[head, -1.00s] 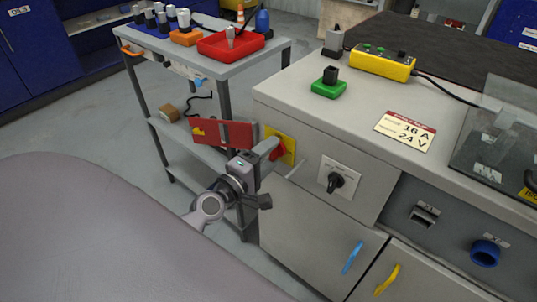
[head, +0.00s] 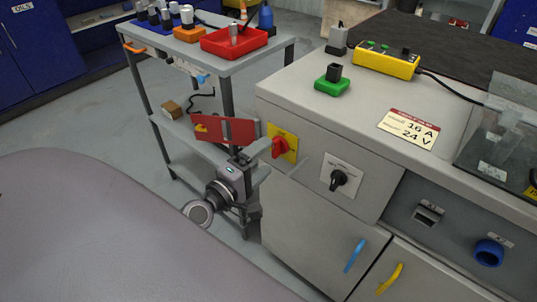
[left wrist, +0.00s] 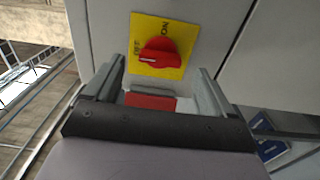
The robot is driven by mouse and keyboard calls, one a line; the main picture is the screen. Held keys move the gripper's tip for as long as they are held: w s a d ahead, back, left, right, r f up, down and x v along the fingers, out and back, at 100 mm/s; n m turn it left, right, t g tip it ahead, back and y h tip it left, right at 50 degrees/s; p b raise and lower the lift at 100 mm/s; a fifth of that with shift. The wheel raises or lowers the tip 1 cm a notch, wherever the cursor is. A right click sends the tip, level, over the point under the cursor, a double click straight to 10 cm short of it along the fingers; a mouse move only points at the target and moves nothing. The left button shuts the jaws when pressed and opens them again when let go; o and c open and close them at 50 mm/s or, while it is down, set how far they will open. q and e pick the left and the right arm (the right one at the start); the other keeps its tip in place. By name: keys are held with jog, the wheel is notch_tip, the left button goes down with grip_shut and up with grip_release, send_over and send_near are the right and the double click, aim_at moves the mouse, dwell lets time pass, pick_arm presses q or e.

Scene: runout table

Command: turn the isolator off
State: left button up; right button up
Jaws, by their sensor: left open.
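The isolator is a red rotary knob (head: 279,147) on a yellow plate (head: 290,154) on the grey cabinet's front. In the left wrist view the knob (left wrist: 160,57) shows ON and OFF labels beside it; its white mark is at its left end, on the side of the OFF label. My left gripper (head: 251,168) is open, in front of the knob and apart from it. Its two fingers (left wrist: 162,84) stand either side below the knob in the left wrist view, with nothing gripped. My right gripper is not in view.
A black rotary switch (head: 339,179) is to the right. A grey trolley (head: 218,70) stands at left.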

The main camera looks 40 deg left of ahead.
pick_arm(q)
jog(key=shift+s+a+b, duration=0.15)
jog(key=shift+s+b, duration=0.15)
jog(key=shift+s, duration=1.5)
